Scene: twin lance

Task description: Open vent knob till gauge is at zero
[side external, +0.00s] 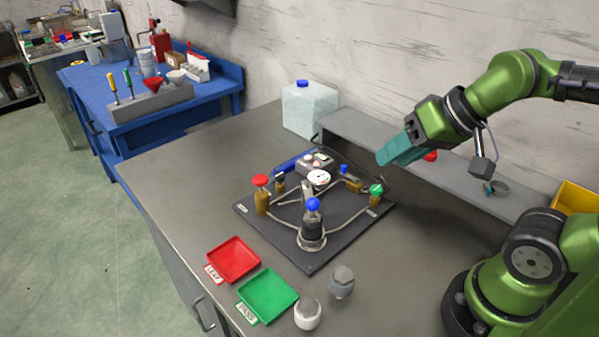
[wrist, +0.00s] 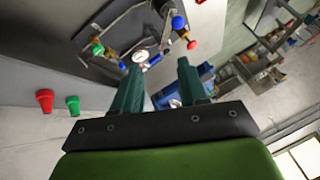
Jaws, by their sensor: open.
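A dark panel (side external: 290,255) on the bench carries pipes, several knobs and a round white gauge (side external: 318,178). The gauge also shows in the wrist view (wrist: 139,56), but its needle is too small to read. A red knob (side external: 261,181) is at the panel's left, a large blue knob (side external: 313,204) at the front middle, a green knob (side external: 376,190) at the right, and a small blue knob (side external: 343,169) behind. I cannot tell which is the vent knob. My gripper (side external: 390,156) is open and empty, above and behind the panel's right side, apart from the knobs.
A red tray (side external: 233,258) and green tray (side external: 267,294) lie in front of the panel, with two small grey-capped pieces (side external: 341,282) nearby. A translucent jug (side external: 309,108) stands behind. A grey shelf (side external: 370,135) runs along the wall. The bench's left side is clear.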

